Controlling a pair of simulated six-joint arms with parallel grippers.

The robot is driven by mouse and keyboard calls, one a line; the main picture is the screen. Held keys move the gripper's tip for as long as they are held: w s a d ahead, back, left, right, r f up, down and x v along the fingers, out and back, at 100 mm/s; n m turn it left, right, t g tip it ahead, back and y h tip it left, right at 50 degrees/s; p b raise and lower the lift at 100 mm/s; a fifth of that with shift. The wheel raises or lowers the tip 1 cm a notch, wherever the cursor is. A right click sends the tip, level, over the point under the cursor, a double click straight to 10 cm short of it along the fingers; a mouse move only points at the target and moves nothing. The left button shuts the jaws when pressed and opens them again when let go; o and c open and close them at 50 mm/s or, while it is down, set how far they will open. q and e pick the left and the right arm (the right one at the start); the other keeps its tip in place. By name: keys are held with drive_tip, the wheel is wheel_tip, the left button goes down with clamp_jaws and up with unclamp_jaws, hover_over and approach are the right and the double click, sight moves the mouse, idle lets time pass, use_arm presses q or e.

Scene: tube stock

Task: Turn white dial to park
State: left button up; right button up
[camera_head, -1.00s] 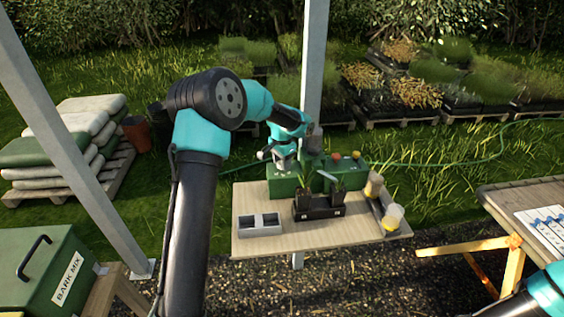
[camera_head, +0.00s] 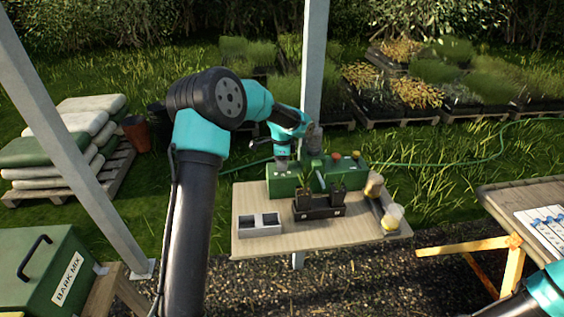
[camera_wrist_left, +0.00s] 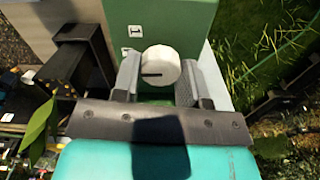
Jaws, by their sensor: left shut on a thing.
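The white dial (camera_wrist_left: 160,64) sits on the green box (camera_wrist_left: 170,18), which also shows in the head view (camera_head: 283,186). In the left wrist view the dial lies between the fingers of my left gripper (camera_wrist_left: 158,82), which is shut on it. A dark pointer line on the dial points to the left of that view. Small white labels (camera_wrist_left: 135,31) are on the box beside the dial. In the head view my left gripper (camera_head: 282,167) is over the left part of the box and hides the dial. My right gripper is out of view.
The box carries red (camera_head: 336,156) and orange buttons. A metal post (camera_head: 313,60) stands behind.

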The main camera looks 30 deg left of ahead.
use_arm(q)
drive_tip(key=shift+m, duration=0.4)
drive_tip(key=o, duration=0.9)
drive_tip(key=shift+r, duration=0.1)
wheel_tip(320, 180, up, 17)
drive_tip(key=shift+r, duration=0.15)
idle(0.6)
